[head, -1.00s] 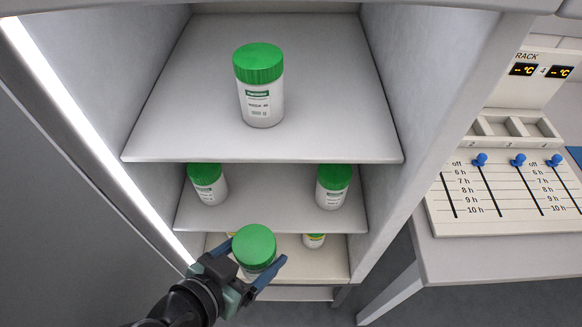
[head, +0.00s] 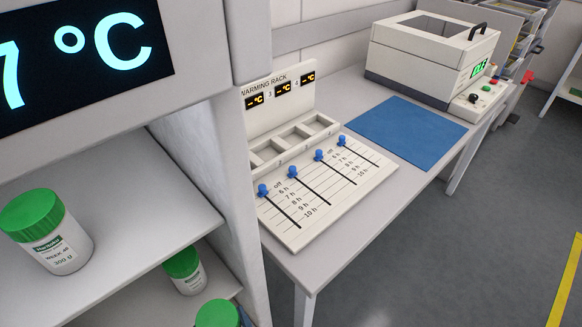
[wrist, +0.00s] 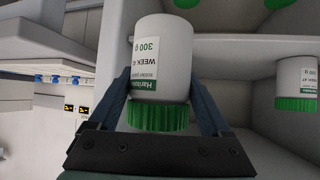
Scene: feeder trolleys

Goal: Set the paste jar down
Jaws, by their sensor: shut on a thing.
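The paste jar (wrist: 163,60) is white with a green lid and a label reading 300 g. My gripper (wrist: 160,92) is shut on it, with one blue-grey finger on each side, in the wrist view. The jar appears lid-down in that picture. In the head view only its green lid (head: 217,313) shows at the bottom edge, with a bit of blue finger beside it. The rest of the jar and gripper is out of that frame. The held jar is in front of the cabinet shelves.
Similar jars stand on the cabinet's upper shelf (head: 48,230) and the shelf below (head: 185,270). Right of the cabinet wall, a bench carries the warming rack (head: 300,180) with blue sliders and empty slots, a clear blue mat (head: 405,130) and a boxy machine (head: 430,55).

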